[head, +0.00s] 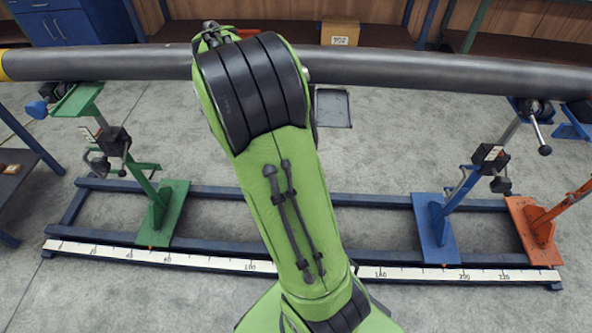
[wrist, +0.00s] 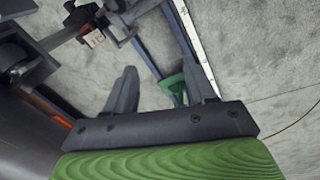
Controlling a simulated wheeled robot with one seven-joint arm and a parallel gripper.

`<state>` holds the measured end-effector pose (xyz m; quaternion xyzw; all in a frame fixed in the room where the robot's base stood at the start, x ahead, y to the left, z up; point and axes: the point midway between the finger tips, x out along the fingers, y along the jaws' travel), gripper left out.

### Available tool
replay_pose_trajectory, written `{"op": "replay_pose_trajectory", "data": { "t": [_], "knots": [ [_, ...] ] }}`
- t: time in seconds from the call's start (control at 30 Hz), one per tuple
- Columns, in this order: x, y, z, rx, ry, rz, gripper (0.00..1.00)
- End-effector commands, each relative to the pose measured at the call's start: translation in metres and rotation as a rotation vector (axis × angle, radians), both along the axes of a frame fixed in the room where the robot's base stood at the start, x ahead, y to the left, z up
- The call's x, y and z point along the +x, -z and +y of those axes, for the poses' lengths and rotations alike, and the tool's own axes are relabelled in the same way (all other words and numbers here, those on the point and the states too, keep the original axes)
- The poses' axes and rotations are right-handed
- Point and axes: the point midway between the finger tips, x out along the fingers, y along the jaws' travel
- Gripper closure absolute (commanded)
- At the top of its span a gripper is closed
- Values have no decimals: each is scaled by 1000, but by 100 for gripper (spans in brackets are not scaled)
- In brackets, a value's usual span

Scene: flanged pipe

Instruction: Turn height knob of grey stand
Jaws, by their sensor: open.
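No all-grey stand stands out in the head view.
A long grey pipe (head: 420,70) spans the scene. A green stand (head: 165,210) stands left, an orange one (head: 533,230) far right, on a blue rail frame (head: 370,201). A white ruler (head: 120,254) runs along the front. Floor in front is clear.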

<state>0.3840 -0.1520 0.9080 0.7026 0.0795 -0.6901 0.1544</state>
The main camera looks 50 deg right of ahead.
Motion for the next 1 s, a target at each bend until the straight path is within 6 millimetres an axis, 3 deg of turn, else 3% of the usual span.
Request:
{"op": "replay_pose_trajectory", "data": {
  "t": [0.2,0.4,0.67,1.0],
  "knots": [
    [29,76,-72,-68,-150,218,45],
    [31,133,-113,-95,-287,369,45],
    [24,163,-124,-97,-317,400,45],
    [-2,244,-144,-94,-315,400,45]
  ]
}}
